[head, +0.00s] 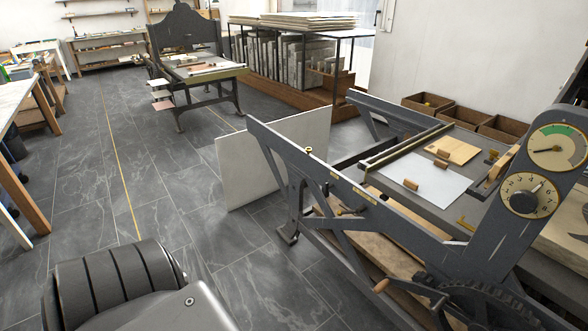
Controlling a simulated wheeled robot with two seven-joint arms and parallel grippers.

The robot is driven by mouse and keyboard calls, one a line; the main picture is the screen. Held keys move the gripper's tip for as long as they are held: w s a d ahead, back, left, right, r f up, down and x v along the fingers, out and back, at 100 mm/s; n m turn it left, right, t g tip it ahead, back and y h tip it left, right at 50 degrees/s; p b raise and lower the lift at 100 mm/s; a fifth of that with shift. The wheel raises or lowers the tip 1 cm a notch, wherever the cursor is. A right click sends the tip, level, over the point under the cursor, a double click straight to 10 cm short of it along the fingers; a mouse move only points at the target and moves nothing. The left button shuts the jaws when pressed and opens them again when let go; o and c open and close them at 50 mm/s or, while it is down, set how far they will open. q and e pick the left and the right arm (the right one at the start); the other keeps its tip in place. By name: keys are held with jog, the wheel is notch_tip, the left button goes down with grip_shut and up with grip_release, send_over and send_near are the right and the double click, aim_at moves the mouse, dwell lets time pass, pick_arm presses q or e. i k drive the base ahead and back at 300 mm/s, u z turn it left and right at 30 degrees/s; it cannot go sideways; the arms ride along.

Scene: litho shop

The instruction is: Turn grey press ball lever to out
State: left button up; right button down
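The grey press (400,222) stands at the right, with a dark grey slanted side frame, a bed and two round dials. A small brass-yellow knob (308,150) shows by its left side, in front of a pale panel. A rod-like handle with a wooden end (381,285) sticks out low on the near side, beside a dark toothed gear (475,295). I cannot tell for sure which of these is the ball lever, or how it is set. Neither of my grippers is in view; a part of my arm fills the bottom left.
A pale panel (250,165) leans at the left of the press. A second press (190,65) stands farther back, beside a rack of slabs (290,65). A wooden table (22,110) is at the left edge. The dark tiled floor (160,190) between is clear.

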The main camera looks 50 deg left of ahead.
aim_at(361, 208)
jog(key=u, duration=0.45)
jog(key=k, duration=1.35)
jog(key=z, duration=0.15)
jog(key=i, duration=0.5)
jog(key=u, duration=0.85)
jog(key=i, duration=0.85)
jog(key=z, duration=0.7)
jog(key=i, duration=0.6)
jog(key=z, duration=0.65)
